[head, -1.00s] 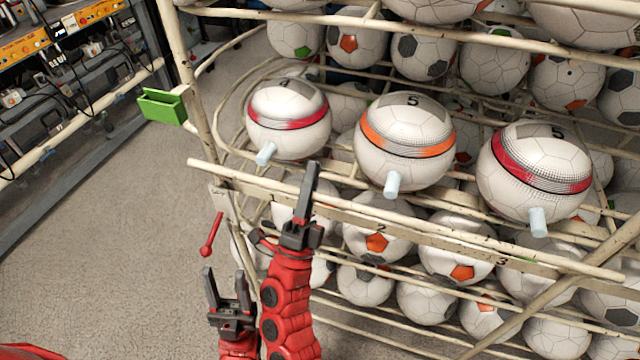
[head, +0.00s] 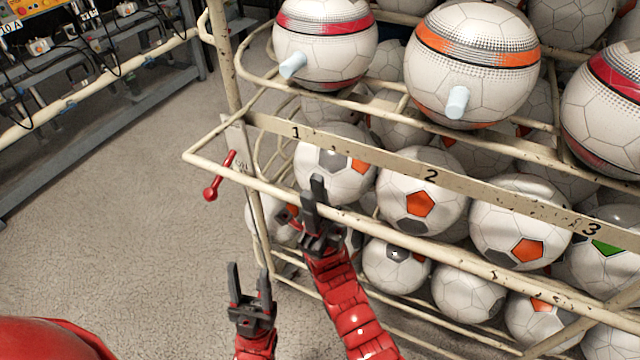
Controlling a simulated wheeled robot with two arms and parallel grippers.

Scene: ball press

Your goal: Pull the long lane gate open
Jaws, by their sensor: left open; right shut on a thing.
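The long lane gate (head: 245,180) is a cream bar running across the front of the ball rack in the head view. It stands out from the numbered strip (head: 365,155) and sits lower than it, with a short side arm running back to the rack post at its left end. My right gripper (head: 316,205) is shut on the bar left of its middle; its dark fingers hide a short stretch of it. My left gripper (head: 250,288) is open and empty, below and left of the right one, apart from the bar.
Several soccer balls (head: 415,203) fill the rack behind the bar. Banded balls, one orange-banded (head: 470,75), sit above with pale pegs in front. A red lever (head: 219,176) hangs by the left post. Bare floor (head: 110,230) lies to the left.

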